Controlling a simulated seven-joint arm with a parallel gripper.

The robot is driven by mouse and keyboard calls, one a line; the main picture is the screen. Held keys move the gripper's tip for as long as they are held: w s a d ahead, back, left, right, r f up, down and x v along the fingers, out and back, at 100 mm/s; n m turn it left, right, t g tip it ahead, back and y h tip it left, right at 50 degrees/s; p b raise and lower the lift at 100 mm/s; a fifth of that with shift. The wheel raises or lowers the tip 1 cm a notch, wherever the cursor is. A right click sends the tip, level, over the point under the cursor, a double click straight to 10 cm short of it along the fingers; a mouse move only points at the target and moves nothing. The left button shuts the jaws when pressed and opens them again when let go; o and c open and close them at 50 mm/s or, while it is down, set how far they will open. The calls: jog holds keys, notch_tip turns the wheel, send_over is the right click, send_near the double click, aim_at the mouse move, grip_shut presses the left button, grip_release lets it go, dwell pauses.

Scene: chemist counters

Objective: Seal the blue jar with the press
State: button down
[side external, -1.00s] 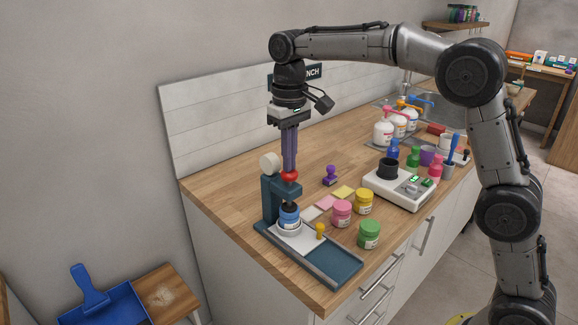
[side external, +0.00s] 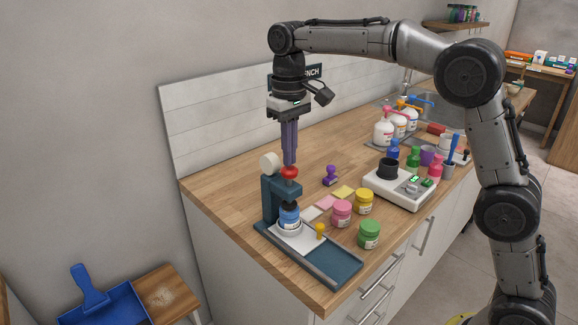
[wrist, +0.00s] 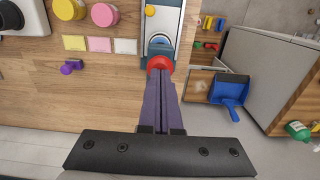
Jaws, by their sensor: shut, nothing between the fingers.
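The press (side external: 270,197) stands at the front left of the counter, a dark teal frame with a red knob (side external: 289,172) on top. The blue jar (side external: 290,216) sits upright under the press head on the white plate; the head hides its top. My gripper (side external: 289,163) is shut and empty, pointing down with its purple fingers just above the knob, touching or nearly so. In the wrist view the closed fingertips (wrist: 161,74) meet the edge of the red knob (wrist: 160,62), and part of the blue jar (wrist: 160,43) shows beyond it.
Pink (side external: 342,213), yellow (side external: 363,202) and green (side external: 369,234) jars stand right of the press, near coloured cards (side external: 325,202). A purple stamp (side external: 331,175) and a white scale (side external: 400,190) are farther back. The counter's left edge is close to the press.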

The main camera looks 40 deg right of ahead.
jog(key=shift+r, duration=2.6)
jog(key=shift+d+r, duration=0.1)
jog(key=shift+r, duration=0.15)
jog(key=s+d+r+t, duration=0.25)
jog(key=s+r, duration=0.55)
jog(key=s, duration=0.4)
jog(key=s+d+f+t, duration=0.1)
jog(key=s+f, duration=0.1)
jog(key=s, duration=0.3)
jog(key=s+d+f, duration=0.2)
jog(key=s, duration=0.4)
jog(key=s+f+t, duration=0.1)
jog(key=s+f, duration=0.2)
jog(key=f, duration=0.4)
jog(key=s+f+t, duration=0.1)
jog(key=s+f, duration=0.3)
jog(key=f, duration=0.2)
jog(key=shift+d+f, duration=0.15)
jog(key=shift+f, duration=0.25)
